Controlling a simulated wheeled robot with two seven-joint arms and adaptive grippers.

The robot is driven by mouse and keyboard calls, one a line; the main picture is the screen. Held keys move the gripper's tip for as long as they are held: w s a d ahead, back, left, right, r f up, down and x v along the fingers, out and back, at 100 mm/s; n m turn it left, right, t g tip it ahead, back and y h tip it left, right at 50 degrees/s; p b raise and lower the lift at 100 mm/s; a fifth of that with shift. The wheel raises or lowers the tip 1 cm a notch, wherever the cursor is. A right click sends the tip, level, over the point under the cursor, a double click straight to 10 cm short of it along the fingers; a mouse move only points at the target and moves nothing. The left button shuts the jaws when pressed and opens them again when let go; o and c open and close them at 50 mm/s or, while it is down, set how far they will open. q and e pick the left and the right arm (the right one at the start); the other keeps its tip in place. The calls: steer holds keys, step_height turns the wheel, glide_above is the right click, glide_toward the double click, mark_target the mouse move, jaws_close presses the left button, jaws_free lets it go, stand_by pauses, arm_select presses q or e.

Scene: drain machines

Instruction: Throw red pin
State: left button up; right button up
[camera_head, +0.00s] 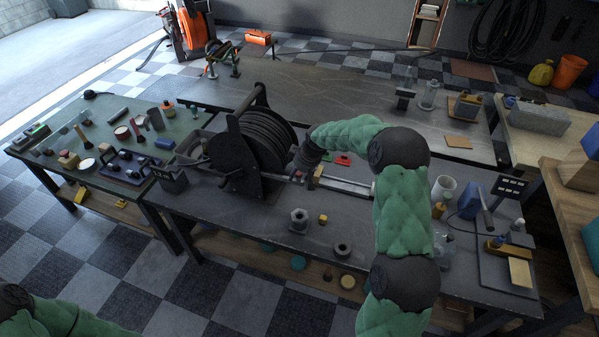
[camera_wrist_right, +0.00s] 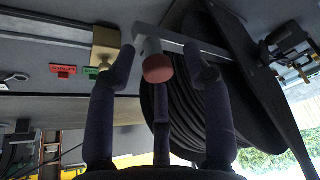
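The red pin (camera_wrist_right: 158,68) shows in the right wrist view as a round red knob on a pale metal bar (camera_wrist_right: 185,42) beside the black drum. My right gripper (camera_wrist_right: 159,58) is open, with its dark fingers spread on both sides of the red knob and a third finger below it. Gaps show between the side fingers and the knob. In the head view my right gripper (camera_head: 303,160) is at the right side of the drum machine (camera_head: 262,140) and hides the pin. My left arm shows only at the bottom left; its gripper is out of view.
A brass block (camera_wrist_right: 106,47) sits close to the left finger, with red (camera_wrist_right: 63,71) and green labels beyond it. On the bench stand a large nut (camera_head: 299,221), a white cylinder (camera_head: 443,187) and a blue bottle (camera_head: 469,201). The bench front centre is mostly clear.

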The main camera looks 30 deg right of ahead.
steer(key=shift+s+r, duration=0.1)
steer(key=v, duration=1.1)
steer(key=shift+r, duration=0.4)
steer(key=s+a+f+m+g+y, duration=0.1)
steer(key=s+a+f, duration=0.3)
steer(key=a+f, duration=0.55)
steer(key=s+a+f+m+g+y, duration=0.1)
steer(key=s+a+f, duration=0.45)
steer(key=f, duration=0.75)
steer(key=s+a+f+m, duration=0.1)
steer(key=s+a+f, duration=0.2)
steer(key=s, duration=0.3)
steer(key=s+a+f+g, duration=0.1)
steer(key=s+a+f, duration=0.3)
steer(key=s+a, duration=0.2)
steer(key=s+a+f+m+g+y, duration=0.1)
steer(key=s+a+f, duration=0.3)
steer(key=s, duration=0.4)
steer(key=shift+a+m, duration=0.3)
steer(key=shift+a, duration=0.4)
